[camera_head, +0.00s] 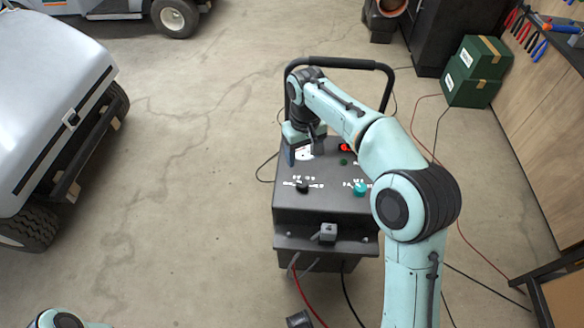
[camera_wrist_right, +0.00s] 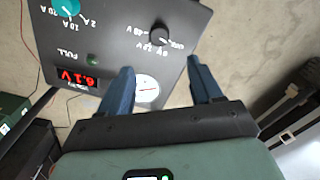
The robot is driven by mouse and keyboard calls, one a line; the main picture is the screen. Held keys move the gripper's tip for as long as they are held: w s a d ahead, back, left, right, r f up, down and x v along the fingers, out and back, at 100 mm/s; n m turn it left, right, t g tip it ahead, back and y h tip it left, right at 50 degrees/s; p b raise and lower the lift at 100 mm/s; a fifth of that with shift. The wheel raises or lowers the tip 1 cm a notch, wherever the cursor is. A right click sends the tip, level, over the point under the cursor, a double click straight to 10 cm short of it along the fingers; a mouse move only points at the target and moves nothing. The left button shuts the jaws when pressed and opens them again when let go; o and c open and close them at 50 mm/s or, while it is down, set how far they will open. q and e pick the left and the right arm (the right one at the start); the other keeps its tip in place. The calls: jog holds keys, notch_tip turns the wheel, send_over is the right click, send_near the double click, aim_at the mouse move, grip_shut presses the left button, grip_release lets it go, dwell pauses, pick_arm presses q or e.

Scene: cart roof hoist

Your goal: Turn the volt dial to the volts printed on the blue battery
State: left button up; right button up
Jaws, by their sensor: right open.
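The volt dial is a black knob (camera_head: 302,186) on the left of the grey charger panel. It also shows in the wrist view (camera_wrist_right: 160,33), ringed by white volt labels; its pointer direction is too small to tell. My right gripper (camera_head: 304,155) is open and empty above the panel, on the far side of the dial. In the wrist view its blue fingers (camera_wrist_right: 160,66) stand apart over the white round meter, with the dial beyond their tips. I see no blue battery in either view. My left gripper is out of view.
A teal amp knob (camera_head: 360,189) sits right of the dial. A lit red display (camera_wrist_right: 78,76) and a green lamp (camera_wrist_right: 93,60) are near the meter. A black handle (camera_head: 340,63) rises behind the panel. Green boxes (camera_head: 472,80) stand right; a golf cart (camera_head: 45,90) stands left.

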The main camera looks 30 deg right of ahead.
aim_at(302, 183)
jog(key=f+b, duration=0.3)
jog(key=f, duration=0.8)
jog(key=shift+s+f+b, duration=0.2)
jog(key=shift+b, duration=0.2)
jog(key=shift+f, duration=0.6)
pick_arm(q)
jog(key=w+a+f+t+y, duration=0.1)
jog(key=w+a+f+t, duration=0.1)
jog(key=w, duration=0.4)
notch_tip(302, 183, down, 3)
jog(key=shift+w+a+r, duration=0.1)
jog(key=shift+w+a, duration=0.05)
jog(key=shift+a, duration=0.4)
pick_arm(e)
jog(key=c, duration=1.1)
